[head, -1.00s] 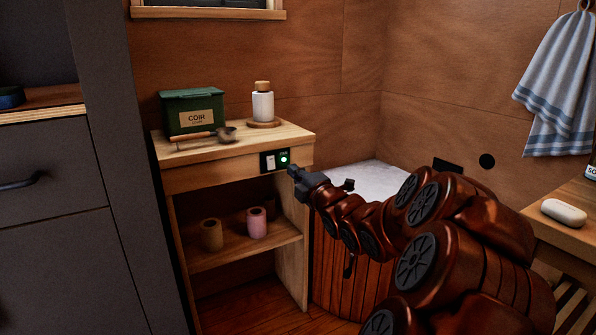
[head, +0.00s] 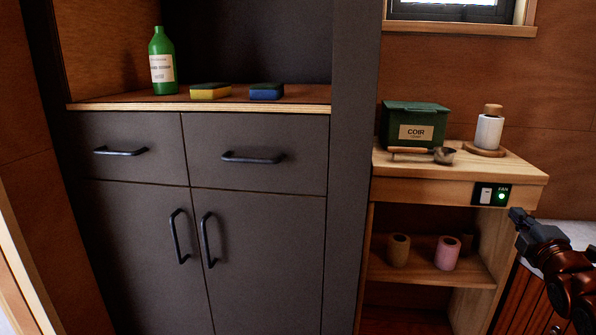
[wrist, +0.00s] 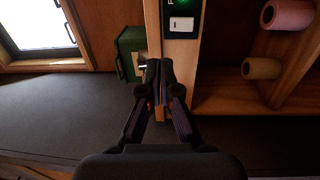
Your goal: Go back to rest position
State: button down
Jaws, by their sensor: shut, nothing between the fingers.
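My gripper (head: 517,216) is at the right of the head view, just in front of and beside the fan switch panel (head: 491,195). A green light glows on the panel. In the wrist view my gripper (wrist: 158,68) has its fingers together with nothing between them, and the panel (wrist: 181,17) is just above the fingertips. I cannot tell the exact gap to the panel. My arm leaves the head view at the right edge.
A wooden shelf unit (head: 520,174) carries a green coir box (head: 413,127), a scoop (head: 443,154) and a white bottle (head: 489,131). A grey cabinet (head: 256,235) fills the left, with a green bottle (head: 163,66) and sponges (head: 211,91) on top.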

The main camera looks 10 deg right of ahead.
jog(key=s+a+r+m+g+y+p, duration=0.1)
jog(key=a+r+m+g+p, duration=0.3)
jog(key=a+p, duration=0.6)
jog(key=s+a+r+m+g+y+p, duration=0.1)
jog(key=a+r+m+g+y+p, duration=0.2)
jog(key=a+g+p, duration=0.6)
jog(key=s+a+r+m+g+p, duration=0.2)
jog(key=s+a+r+p, duration=0.2)
jog(key=s+a+p, duration=0.2)
jog(key=s+a+r+m+g+y+p, duration=0.1)
jog(key=s+a+r+p, duration=0.4)
jog(key=s, duration=0.6)
jog(key=s+a+r+m+g+p, duration=0.3)
jog(key=s+a+r+m+p, duration=0.1)
jog(key=s+a+p, duration=0.4)
jog(key=shift+s+a+r+g+y+p, duration=0.3)
jog(key=shift+s+a+r+y+p, duration=0.1)
jog(key=shift+r+p, duration=0.45)
jog(key=shift+f, duration=0.1)
